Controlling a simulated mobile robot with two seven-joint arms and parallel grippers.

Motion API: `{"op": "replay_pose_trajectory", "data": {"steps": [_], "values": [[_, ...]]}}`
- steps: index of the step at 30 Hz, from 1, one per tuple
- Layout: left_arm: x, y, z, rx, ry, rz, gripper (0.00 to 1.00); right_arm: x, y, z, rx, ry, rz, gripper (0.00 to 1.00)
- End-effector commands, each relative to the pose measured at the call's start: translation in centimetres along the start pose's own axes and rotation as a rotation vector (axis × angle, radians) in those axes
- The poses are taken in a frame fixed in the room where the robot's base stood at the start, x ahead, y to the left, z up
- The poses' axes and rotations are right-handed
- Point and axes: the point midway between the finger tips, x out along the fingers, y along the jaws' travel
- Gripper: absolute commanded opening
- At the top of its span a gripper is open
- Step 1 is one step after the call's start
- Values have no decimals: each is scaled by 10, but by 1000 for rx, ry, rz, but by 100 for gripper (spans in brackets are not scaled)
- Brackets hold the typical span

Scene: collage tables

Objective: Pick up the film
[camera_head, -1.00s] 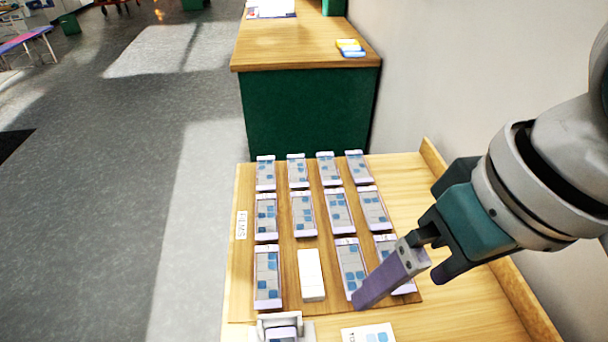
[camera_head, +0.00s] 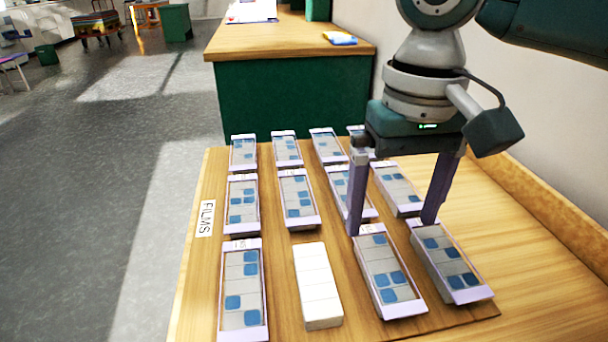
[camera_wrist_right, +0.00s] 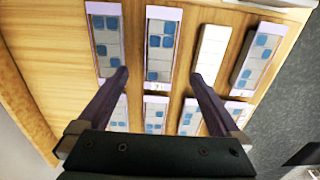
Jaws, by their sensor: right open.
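Several films lie in rows on the wooden board; each is a flat tray with a lilac frame and blue squares. The front row holds a left film (camera_head: 242,290), a plain white block without blue squares (camera_head: 318,285), a film right of it (camera_head: 387,275) and a far-right film (camera_head: 447,262). My right gripper (camera_head: 392,226) points down, open and empty, its fingers around the far end of the film right of the block. In the right wrist view, that film (camera_wrist_right: 162,45) lies ahead between the fingers (camera_wrist_right: 160,76). Contact cannot be told. My left gripper is not in view.
A "FILMS" label (camera_head: 205,218) is on the left of the wooden table (camera_head: 540,275). The table's right part is bare, with a raised edge by the wall. A green cabinet (camera_head: 290,100) with a wooden top stands behind.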

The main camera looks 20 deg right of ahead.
Motion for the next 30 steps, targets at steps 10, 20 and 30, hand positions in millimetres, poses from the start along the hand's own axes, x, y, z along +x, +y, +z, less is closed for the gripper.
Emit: {"op": "replay_pose_trajectory", "data": {"steps": [10,20,30], "values": [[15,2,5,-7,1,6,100,46,0,-6,-2,0,0,100],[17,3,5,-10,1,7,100,60,0,-6,-4,3,0,100],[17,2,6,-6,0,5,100,60,0,-6,-4,3,0,68]]}}
